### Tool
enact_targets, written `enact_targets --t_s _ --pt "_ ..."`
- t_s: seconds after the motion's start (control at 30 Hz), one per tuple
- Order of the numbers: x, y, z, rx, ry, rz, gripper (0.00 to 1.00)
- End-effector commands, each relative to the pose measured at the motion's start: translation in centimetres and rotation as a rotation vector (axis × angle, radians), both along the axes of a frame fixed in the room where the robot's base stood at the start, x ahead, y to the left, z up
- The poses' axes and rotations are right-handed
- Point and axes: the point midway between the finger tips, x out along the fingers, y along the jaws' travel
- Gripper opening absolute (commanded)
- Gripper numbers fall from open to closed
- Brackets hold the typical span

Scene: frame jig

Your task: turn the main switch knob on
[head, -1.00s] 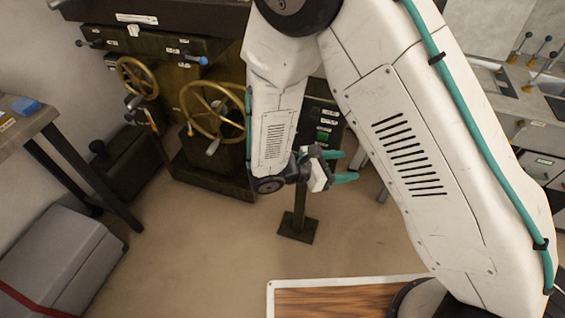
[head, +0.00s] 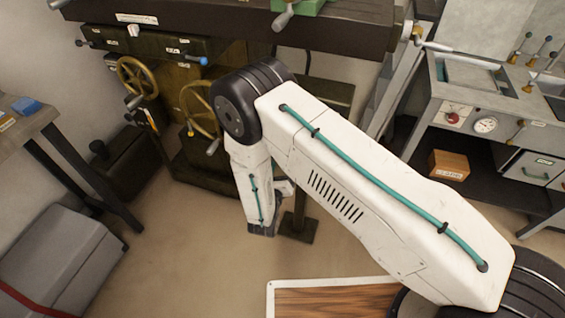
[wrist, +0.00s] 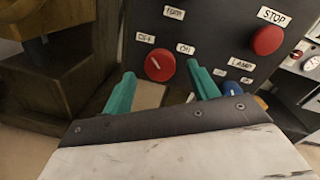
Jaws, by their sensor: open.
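In the wrist view a red round knob (wrist: 159,65) sits on a dark control panel (wrist: 205,25). Its white mark points up and left, toward the label that seems to read OFF (wrist: 145,38); the ON label (wrist: 186,48) is to its upper right. My gripper (wrist: 160,70) is open, its teal fingers spread left and right of the knob in the picture. Whether the fingertips reach the knob in depth I cannot tell. In the head view my arm hides the panel face and the gripper's fingers.
A red STOP button (wrist: 267,40) is at the panel's upper right, and a blue knob (wrist: 232,88) is close to the right finger. In the head view, a machine with brass handwheels (head: 200,108) stands left of my arm.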

Motion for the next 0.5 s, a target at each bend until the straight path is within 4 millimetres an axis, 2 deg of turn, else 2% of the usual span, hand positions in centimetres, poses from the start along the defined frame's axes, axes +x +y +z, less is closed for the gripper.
enact_targets --t_s 0.1,0.2,0.5 --pt "1.4 -0.5 0.0 0.002 0.000 -0.004 0.59" --pt "2.1 -0.6 0.0 0.001 -0.001 -0.001 0.59" --pt "2.3 -0.7 0.0 0.000 0.001 0.000 0.59"
